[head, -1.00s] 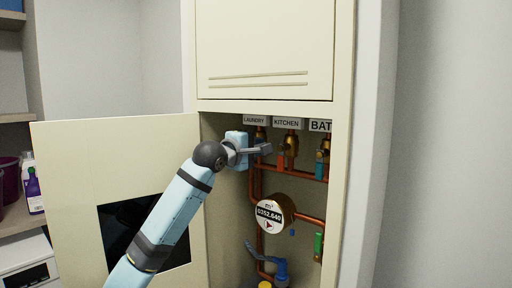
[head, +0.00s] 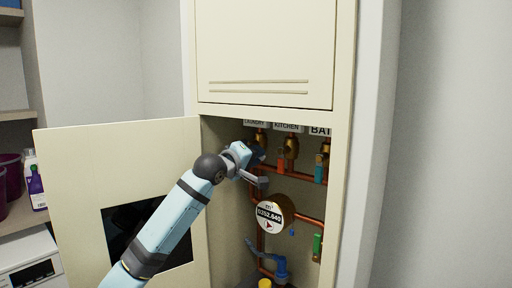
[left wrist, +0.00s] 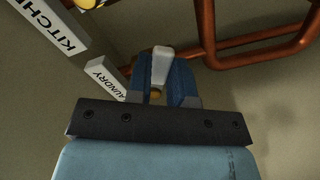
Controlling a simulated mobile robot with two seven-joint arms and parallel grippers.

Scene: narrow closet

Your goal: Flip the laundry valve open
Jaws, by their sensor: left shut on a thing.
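The laundry valve sits under the LAUNDRY label (head: 256,123) in the open cabinet. Its brass body (head: 260,137) shows just above my left gripper (head: 262,168). The gripper hides most of the rest. In the left wrist view, my left gripper (left wrist: 162,80) has its dark blue fingers shut around a pale, whitish lever (left wrist: 161,62), which appears to be the laundry valve handle. The LAUNDRY label (left wrist: 106,78) is beside the fingers there. How far the handle is turned is hard to tell. My right gripper is out of view.
The kitchen valve's orange handle (head: 281,161) and the bath valve's teal handle (head: 319,172) are close to the right. A round meter (head: 269,217) and a blue valve (head: 280,267) sit below. The open cabinet door (head: 75,185) stands left, behind my arm.

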